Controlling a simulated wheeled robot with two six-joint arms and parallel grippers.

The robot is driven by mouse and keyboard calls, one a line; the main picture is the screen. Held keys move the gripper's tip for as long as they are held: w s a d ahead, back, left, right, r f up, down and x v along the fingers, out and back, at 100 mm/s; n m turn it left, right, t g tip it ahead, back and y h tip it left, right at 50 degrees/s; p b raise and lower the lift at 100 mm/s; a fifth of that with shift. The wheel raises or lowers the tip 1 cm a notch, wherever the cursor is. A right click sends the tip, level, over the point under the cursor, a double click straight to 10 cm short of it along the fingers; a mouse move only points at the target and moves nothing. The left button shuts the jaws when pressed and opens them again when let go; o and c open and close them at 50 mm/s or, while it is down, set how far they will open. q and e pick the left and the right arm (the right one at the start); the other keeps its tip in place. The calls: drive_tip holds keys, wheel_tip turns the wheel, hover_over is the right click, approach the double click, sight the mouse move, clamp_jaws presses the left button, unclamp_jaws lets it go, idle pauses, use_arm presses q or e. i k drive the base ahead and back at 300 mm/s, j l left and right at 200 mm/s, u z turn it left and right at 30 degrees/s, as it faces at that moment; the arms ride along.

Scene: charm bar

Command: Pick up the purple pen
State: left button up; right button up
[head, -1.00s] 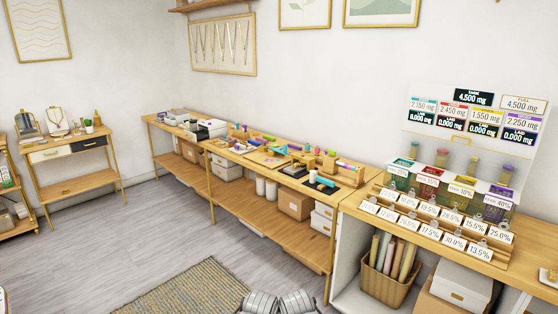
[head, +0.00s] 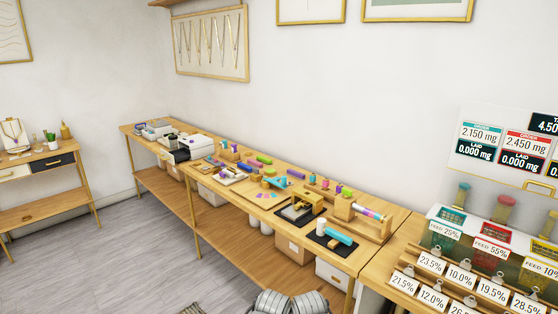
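Several small coloured items lie on the long wooden workbench (head: 372,262) in the head view, too small to identify surely. A purple and white cylinder (head: 370,214) lies at the bench's right end on a wooden holder. A small purple piece (head: 262,195) lies near the bench's front edge, left of a black-based wooden device. I cannot tell which of these, if either, is the purple pen. Neither of my grippers is in view; only grey rounded parts of mine show at the bottom edge.
A white printer-like machine (head: 196,145) stands farther left. At right is a counter with a label rack (head: 462,288). Grey floor (head: 130,250) is open at the left.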

sight(234, 145)
drive_tip(key=i+u, duration=0.15)
drive_tip(key=i, duration=0.3)
drive_tip(key=i+l+u, duration=0.15)
drive_tip(key=i, duration=0.3)
drive_tip(key=i+l+u, duration=0.15)
drive_tip(key=i, duration=0.3)
drive_tip(key=i+l+u, duration=0.2)
drive_tip(key=i, duration=0.25)
drive_tip(key=i+j+z, duration=0.25)
drive_tip(key=i+j, duration=0.2)
drive_tip(key=j, duration=0.25)
drive_tip(key=i+j+z, duration=0.15)
drive_tip(key=j, duration=0.25)
